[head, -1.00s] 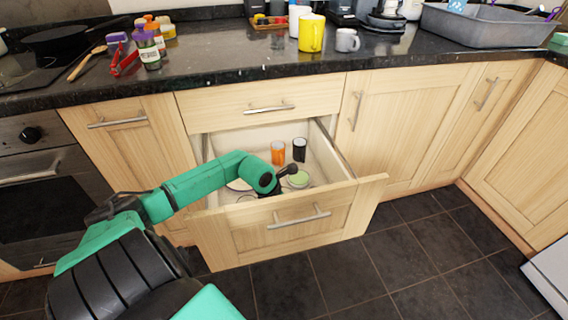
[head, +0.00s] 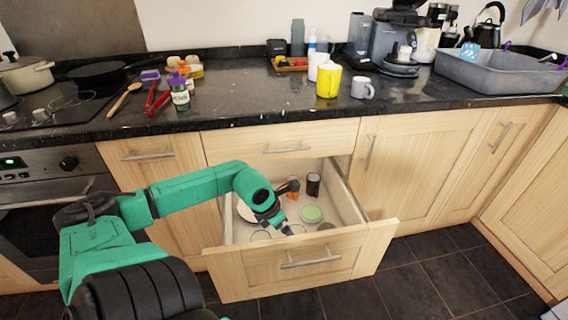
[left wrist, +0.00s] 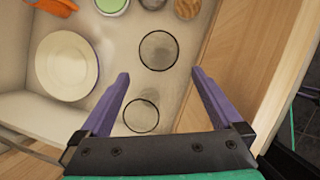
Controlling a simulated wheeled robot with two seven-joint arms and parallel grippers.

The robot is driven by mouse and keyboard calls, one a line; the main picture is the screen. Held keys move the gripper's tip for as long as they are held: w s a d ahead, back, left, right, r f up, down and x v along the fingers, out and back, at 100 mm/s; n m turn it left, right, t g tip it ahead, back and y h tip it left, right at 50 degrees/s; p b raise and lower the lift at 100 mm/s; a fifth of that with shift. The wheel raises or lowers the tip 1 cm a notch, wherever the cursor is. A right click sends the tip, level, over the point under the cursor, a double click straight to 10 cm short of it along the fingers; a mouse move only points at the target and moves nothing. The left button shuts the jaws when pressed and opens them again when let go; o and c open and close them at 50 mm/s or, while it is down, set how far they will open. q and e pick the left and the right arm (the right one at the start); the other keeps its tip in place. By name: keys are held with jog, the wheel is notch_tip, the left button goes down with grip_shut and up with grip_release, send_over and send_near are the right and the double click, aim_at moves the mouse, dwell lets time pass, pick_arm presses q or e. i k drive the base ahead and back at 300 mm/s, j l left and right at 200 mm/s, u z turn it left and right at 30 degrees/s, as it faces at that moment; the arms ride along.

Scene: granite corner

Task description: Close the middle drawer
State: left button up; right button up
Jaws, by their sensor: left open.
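The middle drawer (head: 250,275) is pulled out below a shut top drawer (head: 283,138), with a bar handle (head: 309,259) on its front. My left gripper (head: 284,226) reaches over the open drawer, just behind the top of its front panel. In the left wrist view my gripper (left wrist: 160,92) is open, its purple fingers apart and empty above the drawer floor, with the drawer front to the right. Whether a finger touches the drawer is not clear. My right gripper is not in view.
The drawer holds a white plate (left wrist: 65,66), a green-topped round item (head: 312,213), a black container (head: 313,184), an orange item (head: 292,188) and clear glasses (left wrist: 158,50). A yellow mug (head: 328,82) and grey tray (head: 497,72) stand on the counter. Floor in front is clear.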

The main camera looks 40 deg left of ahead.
aim_at(240, 269)
jog(key=k+j, duration=0.8)
